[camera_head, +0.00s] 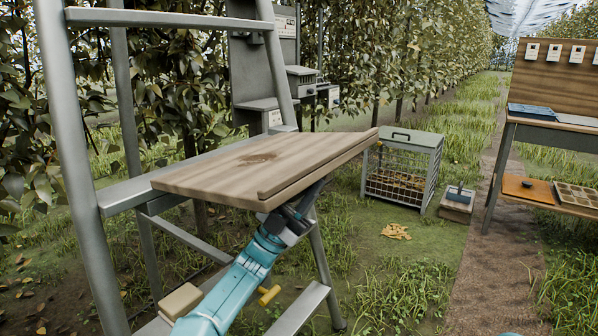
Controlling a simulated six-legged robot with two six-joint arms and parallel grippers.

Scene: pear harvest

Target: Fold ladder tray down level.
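The ladder tray (235,172) is a wooden board with a raised lip along its right edge and a dark stain on top. It reaches out from the grey metal ladder (75,150) and looks close to level; I cannot tell its exact tilt. My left arm comes up from the bottom left. My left gripper (305,200) is under the tray's right lip, at or very near its underside. The tray hides its fingertips, so I cannot tell whether it is open or shut. My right gripper is not in view.
A wire cage box (403,165) with a grey lid stands on the grass behind the tray. A small box with a handle (457,203) sits beside it. A wooden workbench (550,125) stands at the right. A dirt path (495,270) is clear. A tan block (180,300) lies low on the ladder.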

